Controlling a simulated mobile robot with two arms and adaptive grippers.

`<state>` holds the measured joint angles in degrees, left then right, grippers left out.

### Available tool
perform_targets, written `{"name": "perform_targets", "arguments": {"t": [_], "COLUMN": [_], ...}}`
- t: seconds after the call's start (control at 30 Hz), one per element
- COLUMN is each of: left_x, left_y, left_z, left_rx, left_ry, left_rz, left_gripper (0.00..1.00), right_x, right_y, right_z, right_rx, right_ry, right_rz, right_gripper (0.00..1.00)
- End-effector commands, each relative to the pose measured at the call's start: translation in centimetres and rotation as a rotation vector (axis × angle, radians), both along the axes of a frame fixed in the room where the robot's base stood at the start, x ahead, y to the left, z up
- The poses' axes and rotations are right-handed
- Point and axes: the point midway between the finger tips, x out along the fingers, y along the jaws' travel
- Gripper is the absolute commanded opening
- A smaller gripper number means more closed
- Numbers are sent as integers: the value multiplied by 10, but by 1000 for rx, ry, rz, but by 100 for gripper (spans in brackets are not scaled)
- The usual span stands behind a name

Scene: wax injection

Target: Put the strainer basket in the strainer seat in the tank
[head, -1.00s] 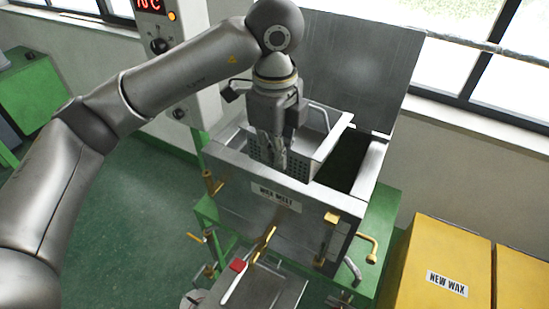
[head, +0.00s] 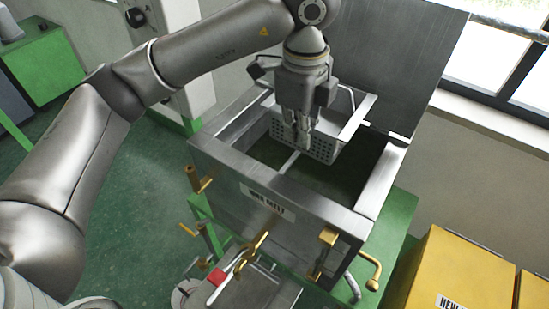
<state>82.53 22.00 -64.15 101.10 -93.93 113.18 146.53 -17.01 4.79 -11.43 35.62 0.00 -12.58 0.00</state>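The strainer basket (head: 322,147) is a grey metal box with perforated walls and a wire handle showing at its right side. It is at the rear part of the open tank (head: 318,198), its rim around the height of the tank rim. My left gripper (head: 303,143) points down at the basket's near side, its fingers close together and seemingly shut on the basket. The exact grip is hidden by the fingers. A thin bar (head: 290,162) shows in the tank opening in front of the basket. I cannot make out the strainer seat or whether the basket touches it. My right gripper is out of view.
The raised lid (head: 405,60) stands behind the tank. Brass valves (head: 253,253) stick out at the tank's front, above a small metal tray with a red item (head: 216,276). A yellow wax box (head: 455,270) stands at right. The tank's front right opening is clear.

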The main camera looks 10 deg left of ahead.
Motion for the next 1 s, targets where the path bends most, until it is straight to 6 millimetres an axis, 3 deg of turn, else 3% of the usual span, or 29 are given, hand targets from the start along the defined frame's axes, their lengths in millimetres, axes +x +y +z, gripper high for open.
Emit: {"name": "perform_targets", "arguments": {"t": [0.03,0.23,0.53,0.9,1.0], "left_x": [0,0,4,49,56], "left_y": [0,0,7,80,92], "left_z": [-12,-38,-55,-95,-116], "left_rx": [-1,-1,-1,-1,0], "left_ry": [-2,-2,-1,-1,0], "left_rz": [0,0,2,8,3], "left_gripper": [0,0,0,0,0], "right_x": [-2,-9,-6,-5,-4], "right_y": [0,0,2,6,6], "right_z": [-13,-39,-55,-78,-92], "right_rx": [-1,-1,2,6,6], "right_ry": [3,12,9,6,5], "right_rz": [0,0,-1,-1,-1], "right_gripper": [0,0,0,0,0]}}
